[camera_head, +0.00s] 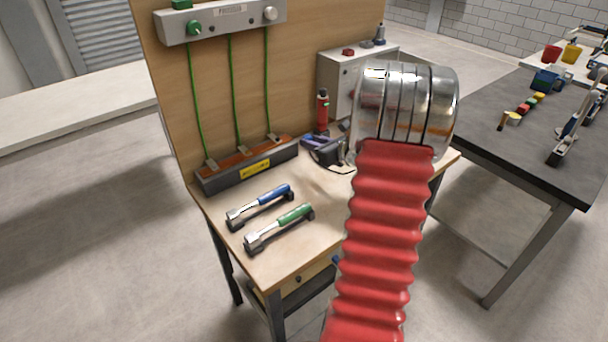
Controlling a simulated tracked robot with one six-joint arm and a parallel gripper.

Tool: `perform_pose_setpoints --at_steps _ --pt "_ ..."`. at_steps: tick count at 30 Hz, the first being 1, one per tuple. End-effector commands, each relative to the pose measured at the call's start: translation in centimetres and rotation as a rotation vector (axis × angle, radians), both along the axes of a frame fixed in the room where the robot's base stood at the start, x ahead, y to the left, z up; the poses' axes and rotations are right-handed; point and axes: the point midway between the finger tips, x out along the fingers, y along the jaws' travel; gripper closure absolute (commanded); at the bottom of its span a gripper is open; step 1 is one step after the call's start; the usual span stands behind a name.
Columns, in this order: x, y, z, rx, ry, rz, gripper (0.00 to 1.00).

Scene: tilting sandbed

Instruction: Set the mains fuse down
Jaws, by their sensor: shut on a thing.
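My red ribbed arm sleeve and wide silver wrist rings fill the right middle of the head view, in front of the workbench (325,195). They hide my gripper; I cannot make out its fingers. I cannot pick out the mains fuse with certainty; whatever my gripper holds is hidden from this view. Two tools lie on small black rests at the bench's front left: one with a blue handle (270,196), one with a green handle (294,216).
A grey fuse-board base (226,179) with a yellow label and green wires stands along the back. A red bottle (323,109), a grey cabinet (339,88) and dark gear with a cable (321,152) are behind. A dark table (545,140) stands right. The bench's front middle is clear.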

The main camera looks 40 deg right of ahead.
Motion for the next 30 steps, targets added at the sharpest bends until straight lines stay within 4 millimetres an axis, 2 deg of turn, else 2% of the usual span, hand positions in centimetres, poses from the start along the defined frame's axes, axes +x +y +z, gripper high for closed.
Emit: perform_pose_setpoints --at_steps 5,15,18,30 --pt "0.2 0.2 -0.5 0.001 0.0 0.004 1.0" --pt "0.2 0.3 -5.4 0.004 0.002 0.004 1.0" --pt "0.2 0.3 -6.1 0.001 0.001 0.006 1.0" --pt "0.3 0.3 -6.6 0.001 0.001 0.006 1.0"
